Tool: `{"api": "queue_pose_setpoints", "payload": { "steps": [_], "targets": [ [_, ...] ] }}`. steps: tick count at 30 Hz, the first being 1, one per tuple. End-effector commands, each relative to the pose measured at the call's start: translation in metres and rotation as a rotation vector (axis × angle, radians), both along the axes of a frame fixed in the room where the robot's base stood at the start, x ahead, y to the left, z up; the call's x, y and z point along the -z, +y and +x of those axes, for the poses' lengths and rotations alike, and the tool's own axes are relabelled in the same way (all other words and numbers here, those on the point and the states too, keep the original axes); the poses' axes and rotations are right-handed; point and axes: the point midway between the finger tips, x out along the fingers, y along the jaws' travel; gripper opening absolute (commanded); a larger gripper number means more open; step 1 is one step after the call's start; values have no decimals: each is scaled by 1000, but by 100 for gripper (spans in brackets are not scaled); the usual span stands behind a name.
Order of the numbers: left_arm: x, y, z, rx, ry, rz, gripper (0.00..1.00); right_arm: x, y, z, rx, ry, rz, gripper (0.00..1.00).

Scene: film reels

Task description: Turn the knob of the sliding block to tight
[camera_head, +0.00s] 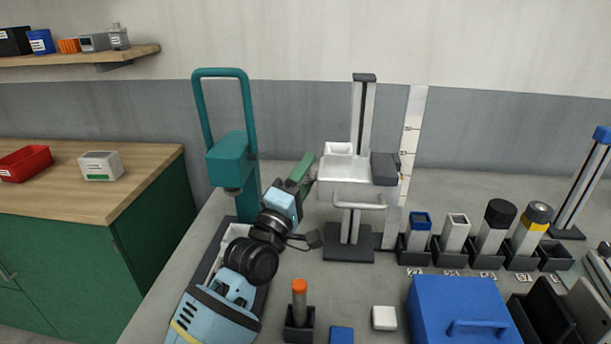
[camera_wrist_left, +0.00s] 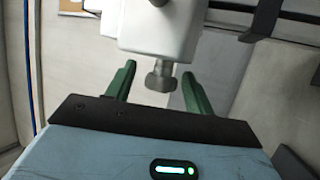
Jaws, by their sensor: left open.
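The white sliding block (camera_head: 345,168) sits on an upright grey column (camera_head: 361,120) with a dark base, in the middle of the head view. In the left wrist view the white block (camera_wrist_left: 160,28) fills the top middle, and its grey metal knob (camera_wrist_left: 160,78) points toward me. My left gripper (camera_head: 309,170) is at the block's left side with its green fingers open. In the left wrist view the open gripper (camera_wrist_left: 159,72) has one finger on each side of the knob, with gaps visible. The knob is hard to make out in the head view. My right gripper is not in view.
A teal frame (camera_head: 232,155) stands just left of my left arm. A white scale strip (camera_head: 409,150) stands right of the column. A holder with an orange-topped rod (camera_head: 299,300), a blue box (camera_head: 460,310) and several capped posts stand in front and to the right.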

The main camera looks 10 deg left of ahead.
Motion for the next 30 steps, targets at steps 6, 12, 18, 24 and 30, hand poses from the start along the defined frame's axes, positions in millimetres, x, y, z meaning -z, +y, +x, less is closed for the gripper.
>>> {"api": "queue_pose_setpoints", "payload": {
  "steps": [6, 12, 18, 24, 30],
  "targets": [
    [10, 9, -18, -1, 2, 0, 53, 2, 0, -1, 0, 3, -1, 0],
    [22, 20, -45, 0, 3, 0, 53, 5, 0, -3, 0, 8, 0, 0],
    [29, 28, -62, 0, 2, 1, 53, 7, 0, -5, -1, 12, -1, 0],
    [29, 30, -65, 0, 0, 1, 53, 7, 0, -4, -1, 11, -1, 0],
    [29, 30, -65, 0, 0, 0, 53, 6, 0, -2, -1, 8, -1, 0]
  ]
}}
